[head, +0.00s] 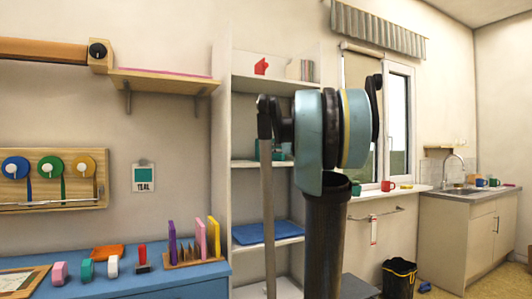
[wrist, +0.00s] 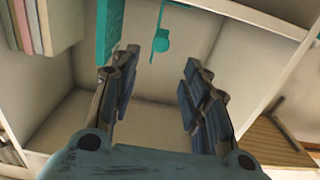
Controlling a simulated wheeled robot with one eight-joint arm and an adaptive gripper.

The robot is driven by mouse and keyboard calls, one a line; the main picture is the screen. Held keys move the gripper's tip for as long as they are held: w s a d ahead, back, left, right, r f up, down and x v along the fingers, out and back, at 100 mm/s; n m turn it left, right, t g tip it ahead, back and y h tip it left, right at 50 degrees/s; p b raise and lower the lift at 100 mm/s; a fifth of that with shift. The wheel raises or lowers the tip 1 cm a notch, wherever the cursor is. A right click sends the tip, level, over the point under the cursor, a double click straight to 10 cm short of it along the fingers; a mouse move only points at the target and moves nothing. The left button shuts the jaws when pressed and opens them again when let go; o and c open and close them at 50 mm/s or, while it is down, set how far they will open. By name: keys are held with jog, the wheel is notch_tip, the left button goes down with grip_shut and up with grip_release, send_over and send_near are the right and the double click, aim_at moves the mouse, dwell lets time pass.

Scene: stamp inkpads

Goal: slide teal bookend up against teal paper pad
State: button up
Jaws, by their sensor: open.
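In the wrist view a teal bookend (wrist: 160,41), a thin upright piece with a rounded part, stands in a white shelf compartment near the top middle. A teal slab (wrist: 106,29), which looks like the teal paper pad, is to its left, with a gap between them. My gripper (wrist: 159,75) is open and empty. Its fingers are on either side of the view, with the bookend beyond and between them. In the head view something teal (head: 282,151) shows on the middle shelf, mostly hidden behind my arm, and my gripper cannot be made out.
The shelf unit (head: 222,150) has white side walls and boards close around my gripper. Books (wrist: 37,25) stand at the left in the wrist view.

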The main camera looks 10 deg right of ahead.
aim_at(267, 148)
jog(key=x, duration=1.3)
jog(key=shift+w+f, duration=0.1)
jog(key=shift+c, duration=0.2)
grip_shut()
